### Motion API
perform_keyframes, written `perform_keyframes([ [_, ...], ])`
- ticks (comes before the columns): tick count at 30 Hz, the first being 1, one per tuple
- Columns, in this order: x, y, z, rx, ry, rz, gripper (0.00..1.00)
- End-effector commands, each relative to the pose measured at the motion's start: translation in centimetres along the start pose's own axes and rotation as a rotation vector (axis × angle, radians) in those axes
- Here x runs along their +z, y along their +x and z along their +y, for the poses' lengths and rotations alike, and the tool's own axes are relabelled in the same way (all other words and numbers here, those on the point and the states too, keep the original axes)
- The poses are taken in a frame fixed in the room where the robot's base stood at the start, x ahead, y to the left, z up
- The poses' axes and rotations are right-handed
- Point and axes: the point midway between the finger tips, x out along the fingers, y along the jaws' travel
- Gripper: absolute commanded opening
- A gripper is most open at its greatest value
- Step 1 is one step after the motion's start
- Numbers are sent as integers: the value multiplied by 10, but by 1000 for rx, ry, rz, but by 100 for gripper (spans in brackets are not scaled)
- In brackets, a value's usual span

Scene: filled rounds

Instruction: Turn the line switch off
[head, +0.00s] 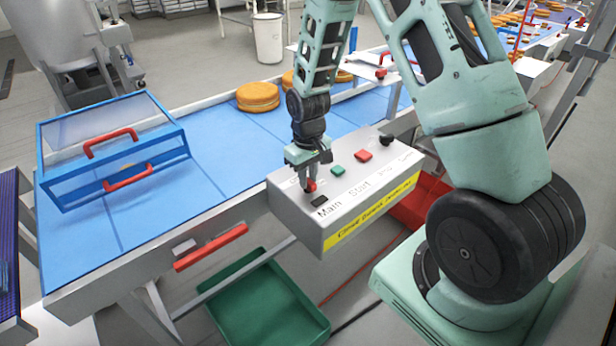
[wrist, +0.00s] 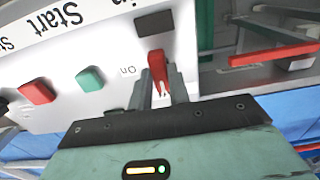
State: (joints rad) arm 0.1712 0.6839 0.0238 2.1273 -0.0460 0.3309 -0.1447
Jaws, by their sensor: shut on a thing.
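The control box (head: 297,218) stands at the near edge of the conveyor, with a black switch base, a green button (head: 338,170) and a red button (head: 363,155) on its top. The line switch's red lever (head: 311,186) is at the left end of the box, by the word "Main". My gripper (head: 309,180) points down over it and is shut on the red lever. In the wrist view the red lever (wrist: 157,62) sits between the two fingertips, near the word "On" and a dark rectangle (wrist: 154,22). The gripper partly hides the lever and its base.
The blue conveyor (head: 215,170) runs behind the box, with orange-brown rounds (head: 258,97) on it. A blue-framed clear guard with red handles (head: 128,178) covers its left part. A green tray (head: 262,300) lies below, and a red bin (head: 408,205) is right of the box.

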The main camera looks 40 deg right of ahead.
Motion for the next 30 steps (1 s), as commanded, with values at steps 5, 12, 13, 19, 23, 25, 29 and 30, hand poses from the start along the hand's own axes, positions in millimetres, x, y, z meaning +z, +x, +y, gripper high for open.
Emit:
perform_keyframes([
  [5,0,0,0,0,-15,1,0],
  [12,0,0,0,0,-17,1,0],
  [13,0,0,0,0,-17,1,0],
  [19,0,0,0,0,-16,0,40],
  [23,0,0,0,0,-15,0,40],
  [25,0,0,0,0,-15,0,40],
  [29,-1,-6,0,1,-14,3,40],
  [30,-1,-10,0,1,-14,3,40],
])
